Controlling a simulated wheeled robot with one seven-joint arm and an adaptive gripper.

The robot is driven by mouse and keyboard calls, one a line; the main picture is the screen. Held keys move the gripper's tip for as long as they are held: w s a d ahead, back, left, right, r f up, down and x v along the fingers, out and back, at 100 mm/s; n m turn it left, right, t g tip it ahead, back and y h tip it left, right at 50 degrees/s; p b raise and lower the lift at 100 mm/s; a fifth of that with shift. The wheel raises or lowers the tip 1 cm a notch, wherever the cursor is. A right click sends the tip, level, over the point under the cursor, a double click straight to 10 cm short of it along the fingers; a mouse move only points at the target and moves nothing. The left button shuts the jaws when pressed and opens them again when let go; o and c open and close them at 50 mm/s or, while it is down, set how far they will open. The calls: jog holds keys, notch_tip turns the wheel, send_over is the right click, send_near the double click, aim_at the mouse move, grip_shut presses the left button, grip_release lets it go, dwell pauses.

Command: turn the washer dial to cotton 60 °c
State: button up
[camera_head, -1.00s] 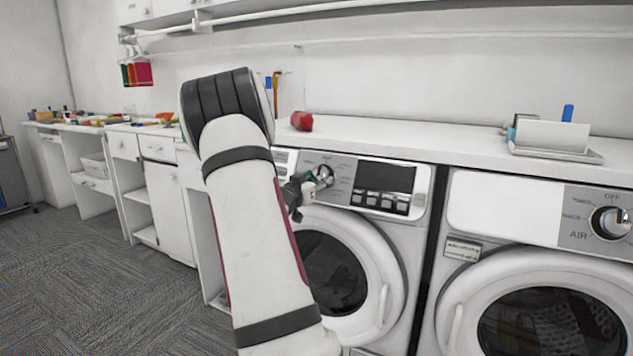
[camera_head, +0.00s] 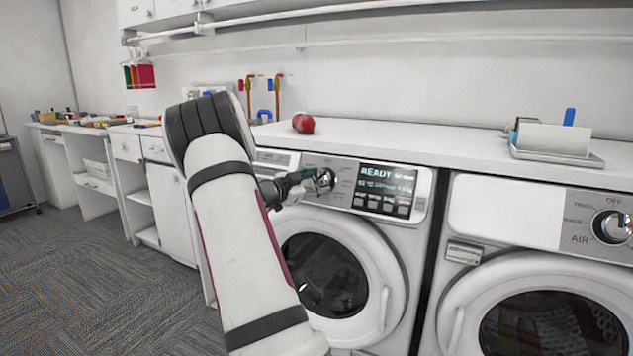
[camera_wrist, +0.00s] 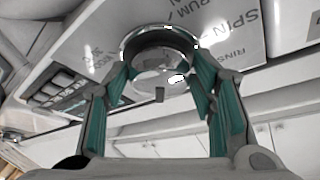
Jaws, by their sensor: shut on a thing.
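The washer dial (camera_head: 325,180) is a shiny metal knob on the grey control panel of the left machine. It also fills the top middle of the wrist view (camera_wrist: 160,50), with printed labels such as "SPIN" and "RINSE" around it. My gripper (camera_head: 312,179) reaches it from the left and is shut on the dial, with a green-padded finger on each side in the wrist view (camera_wrist: 162,88). The washer display (camera_head: 387,180) is lit and reads "READY" with smaller text below. Which label the dial points at cannot be told.
A dryer (camera_head: 540,260) with its own dial (camera_head: 611,227) stands at the right. The white counter (camera_head: 420,140) above holds a red object (camera_head: 303,124) and a white tray (camera_head: 556,152). The washer door (camera_head: 335,275) is shut below the panel.

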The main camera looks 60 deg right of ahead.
jog(key=shift+r+m+g+y+p, duration=0.1)
jog(key=shift+m+g+y+p, duration=0.25)
jog(key=shift+m, duration=0.65)
jog(key=o, duration=1.1)
jog(key=shift+w, duration=0.1)
jog(key=v, duration=1.2)
jog(key=shift+r, duration=0.1)
